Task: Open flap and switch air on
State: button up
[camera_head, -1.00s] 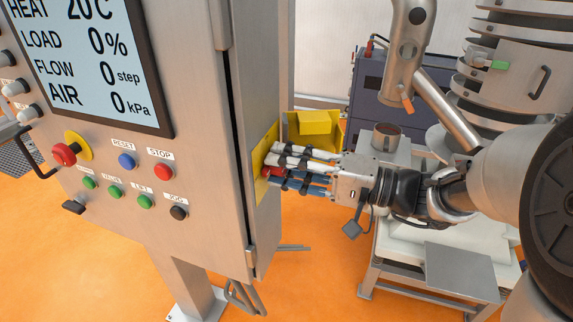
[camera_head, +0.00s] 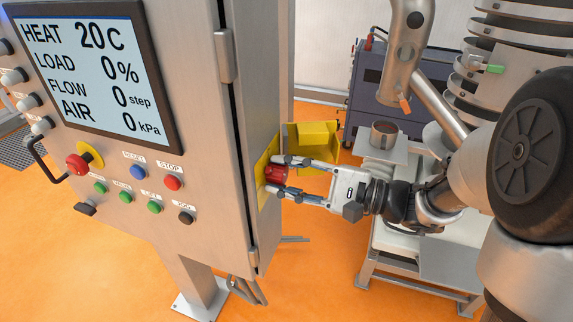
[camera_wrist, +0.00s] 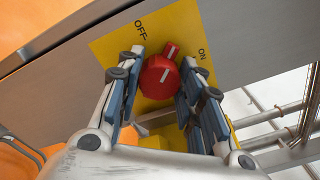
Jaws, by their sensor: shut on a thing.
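A red knob (camera_head: 277,173) sits on a yellow plate (camera_head: 264,163) on the side of the steel cabinet. The wrist view shows the knob (camera_wrist: 160,77) with OFF and ON labels on the plate (camera_wrist: 115,50); its pointer lies between the two labels. The yellow flap (camera_head: 306,134) stands open, swung out beside the plate; part of it also shows below the knob in the wrist view. My gripper (camera_head: 277,176) is shut on the knob, one finger on each side. The screen (camera_head: 97,78) reads AIR 0 kPa.
The cabinet front holds a red emergency stop (camera_head: 77,165) and several coloured buttons. A steel bench (camera_head: 430,258) with a mug (camera_head: 384,134) stands to the right. A dark unit (camera_head: 395,85) is behind.

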jog(key=m+p, duration=0.2)
jog(key=m, duration=0.1)
jog(key=m+p, duration=0.1)
jog(key=p, duration=0.1)
jog(key=shift+r+m, duration=0.25)
jog(key=shift+m, duration=0.05)
jog(key=m+p, duration=0.3)
jog(key=shift+w+f+m+p, duration=0.1)
jog(key=shift+f+m+p, duration=0.05)
jog(key=shift+m+p, duration=0.2)
jog(key=o, duration=1.1)
jog(key=shift+c, duration=0.2)
jog(key=v, duration=1.2)
